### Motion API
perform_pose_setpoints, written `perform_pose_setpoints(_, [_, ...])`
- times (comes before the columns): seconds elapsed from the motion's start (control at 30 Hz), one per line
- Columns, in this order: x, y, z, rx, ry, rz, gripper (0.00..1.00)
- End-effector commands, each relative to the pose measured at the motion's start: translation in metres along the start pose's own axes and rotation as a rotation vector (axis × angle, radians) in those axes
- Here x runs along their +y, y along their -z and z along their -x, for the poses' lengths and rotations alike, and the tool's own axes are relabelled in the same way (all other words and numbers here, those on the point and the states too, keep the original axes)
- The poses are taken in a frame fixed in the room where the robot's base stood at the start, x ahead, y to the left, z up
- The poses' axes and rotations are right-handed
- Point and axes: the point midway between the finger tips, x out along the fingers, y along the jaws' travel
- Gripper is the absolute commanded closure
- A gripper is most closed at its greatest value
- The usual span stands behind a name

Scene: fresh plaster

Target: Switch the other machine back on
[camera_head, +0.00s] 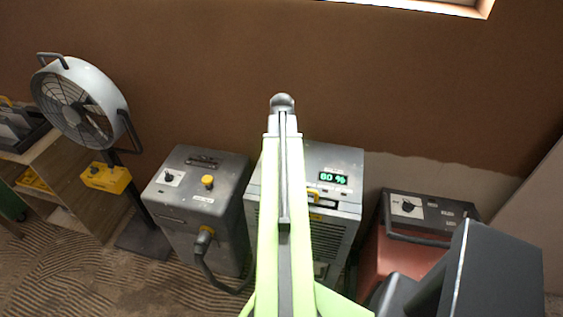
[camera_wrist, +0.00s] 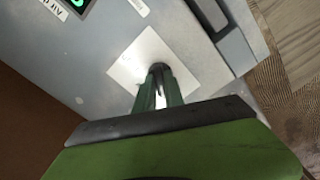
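The middle grey machine (camera_head: 335,160) has a lit green display (camera_head: 333,178) reading "80 %". My arm crosses in front of it and hides part of its top. In the wrist view its grey top (camera_wrist: 100,45) carries a pale square plate (camera_wrist: 133,65). My gripper (camera_wrist: 160,80) points down at this plate, its dark green fingers close together with a narrow gap. A dark rounded piece shows at the fingertips; I cannot tell whether it is a knob held between them. The left grey machine (camera_head: 190,210) has a dark dial on a white plate and a yellow button (camera_head: 208,181).
A round fan (camera_head: 80,103) on a stand with a yellow box (camera_head: 106,178) and a wooden shelf (camera_head: 70,170) are at left. A red machine (camera_head: 385,255) with a dark dial stands at right. A thick cable (camera_head: 205,262) hangs from the left machine. The brown wall is behind.

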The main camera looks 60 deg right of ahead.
Motion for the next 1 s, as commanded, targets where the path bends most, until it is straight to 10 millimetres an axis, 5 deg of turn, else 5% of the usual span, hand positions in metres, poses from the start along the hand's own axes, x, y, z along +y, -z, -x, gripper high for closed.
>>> perform_pose_setpoints(0.57, [0.0000, -0.0007, -0.0002, -0.001, 0.001, -0.053, 1.00])
perform_pose_setpoints(1.0, [0.0005, -0.0008, -0.0002, -0.001, 0.000, -0.394, 1.00])
